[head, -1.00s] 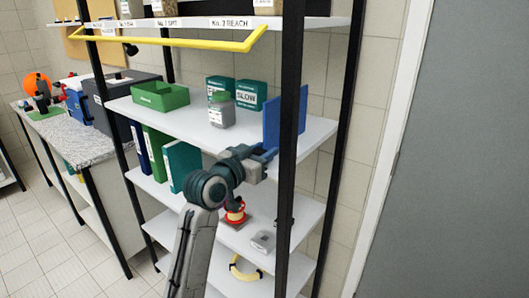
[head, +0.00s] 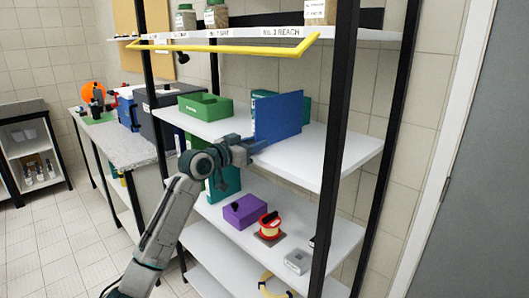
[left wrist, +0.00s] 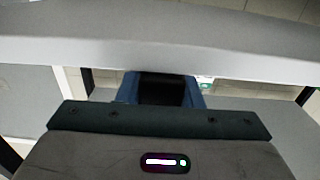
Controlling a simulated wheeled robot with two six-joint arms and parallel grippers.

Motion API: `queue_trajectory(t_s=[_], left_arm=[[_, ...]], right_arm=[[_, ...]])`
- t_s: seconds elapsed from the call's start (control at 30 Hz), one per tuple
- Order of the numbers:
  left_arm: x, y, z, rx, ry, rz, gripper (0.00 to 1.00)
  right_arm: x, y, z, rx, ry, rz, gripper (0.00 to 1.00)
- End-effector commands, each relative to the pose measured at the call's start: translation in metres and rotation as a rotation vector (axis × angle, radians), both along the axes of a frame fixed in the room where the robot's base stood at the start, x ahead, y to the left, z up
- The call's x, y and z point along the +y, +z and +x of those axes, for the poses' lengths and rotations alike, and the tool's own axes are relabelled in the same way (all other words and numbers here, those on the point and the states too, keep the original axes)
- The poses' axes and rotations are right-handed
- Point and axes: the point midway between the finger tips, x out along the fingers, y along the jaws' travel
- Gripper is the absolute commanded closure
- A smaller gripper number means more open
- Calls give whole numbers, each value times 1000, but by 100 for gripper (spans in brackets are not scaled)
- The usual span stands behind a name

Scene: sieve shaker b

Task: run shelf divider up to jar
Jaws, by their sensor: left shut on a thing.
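The blue shelf divider (head: 278,116) stands upright on the middle white shelf (head: 330,160). My left gripper (head: 250,147) is shut on its lower front edge, at about shelf height. The jar cannot be made out in the head view now; the divider covers the place in front of the teal boxes. Whether divider and jar touch cannot be seen. In the left wrist view, blue parts (left wrist: 194,95) show around the dark gripper middle, and a small white and green patch beyond is too small to name. My right gripper is not in view.
Teal boxes (head: 262,94) stand behind the divider, mostly covered. A green bin (head: 205,106) is at the shelf's left. A black post (head: 338,130) rises at the front right, and a yellow rail (head: 225,47) crosses above. The shelf right of the divider is clear.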

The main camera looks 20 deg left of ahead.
Motion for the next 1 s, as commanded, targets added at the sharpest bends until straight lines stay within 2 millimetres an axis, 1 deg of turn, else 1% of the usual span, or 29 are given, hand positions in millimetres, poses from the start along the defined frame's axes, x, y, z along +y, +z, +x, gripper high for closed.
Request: queue_trajectory(t_s=[0.1,0.4,0.43,0.47,0.5,0.53,0.87,1.0], left_arm=[[4,1,1,-2,1,-1,100],[4,1,2,-2,0,0,100],[4,1,2,-1,0,1,64],[4,1,2,-1,0,1,58],[4,1,2,-1,0,1,50],[4,1,1,-1,0,1,45],[5,0,-1,-1,1,2,45],[10,-2,-13,-1,2,5,45]], right_arm=[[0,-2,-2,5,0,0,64],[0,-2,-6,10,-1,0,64],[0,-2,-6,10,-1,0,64],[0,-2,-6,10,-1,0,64],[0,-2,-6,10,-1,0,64],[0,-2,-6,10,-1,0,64],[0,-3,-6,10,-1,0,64],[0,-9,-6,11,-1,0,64]])
